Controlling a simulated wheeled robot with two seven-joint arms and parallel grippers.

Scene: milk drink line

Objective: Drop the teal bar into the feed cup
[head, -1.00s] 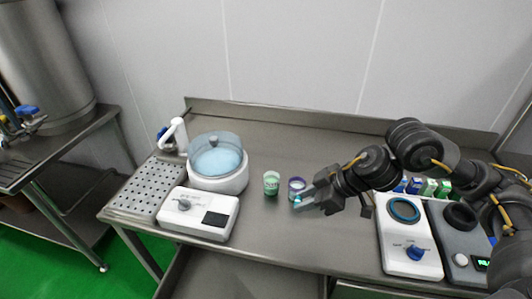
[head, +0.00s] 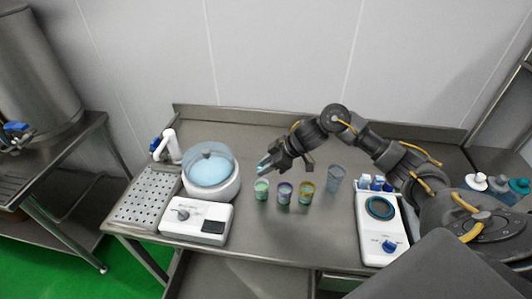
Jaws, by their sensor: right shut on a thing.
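My right gripper (head: 271,163) reaches in from the right and is shut on the small teal bar (head: 263,169), which shows at its tip. The bar is held just above and behind a green-banded cup (head: 261,190), apart from the table. A purple-rimmed cup (head: 284,192) and a yellow-rimmed cup (head: 306,193) stand to its right, and a taller clear bluish cup (head: 335,179) stands farther right. I cannot tell from the picture which of them is the feed cup. My left gripper is not in view.
A white machine with a blue domed lid (head: 211,168) stands left of the cups, with a white control box (head: 196,219) in front and a perforated tray (head: 148,196) beside it. A white scale-like unit (head: 379,235) stands right. The table front (head: 290,240) is clear.

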